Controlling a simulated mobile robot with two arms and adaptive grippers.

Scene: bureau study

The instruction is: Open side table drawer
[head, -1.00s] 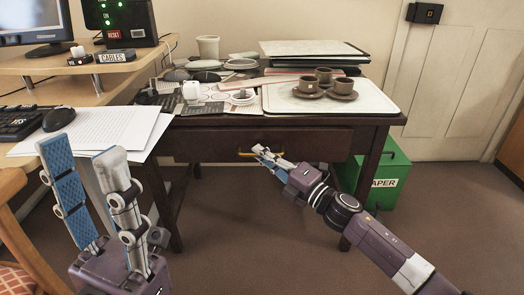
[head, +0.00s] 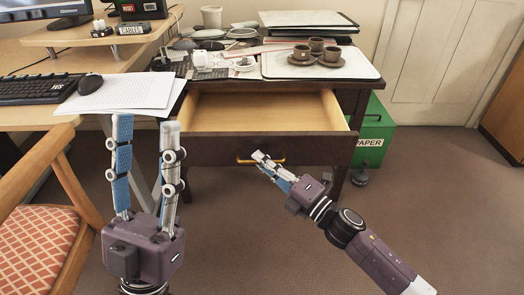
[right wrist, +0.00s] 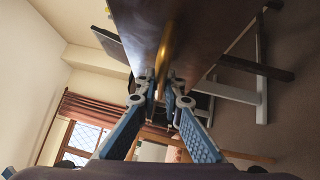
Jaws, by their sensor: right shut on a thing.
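The side table (head: 340,100) is dark brown wood. Its drawer (head: 250,108) stands pulled well out, and its pale wooden inside shows empty. A brass handle (head: 272,160) sits on the dark drawer front. In the right wrist view, the handle (right wrist: 165,45) runs between the fingertips of the right gripper (right wrist: 162,82), against the drawer front. My left gripper (head: 145,120) is open and empty, pointing up, left of the drawer.
Cups on saucers (head: 318,52) and a white tray (head: 345,64) stand on the tabletop. A green paper bin (head: 374,135) is right of the table. A desk with a keyboard (head: 35,90) and a chair (head: 40,235) are at left. Floor in front is clear.

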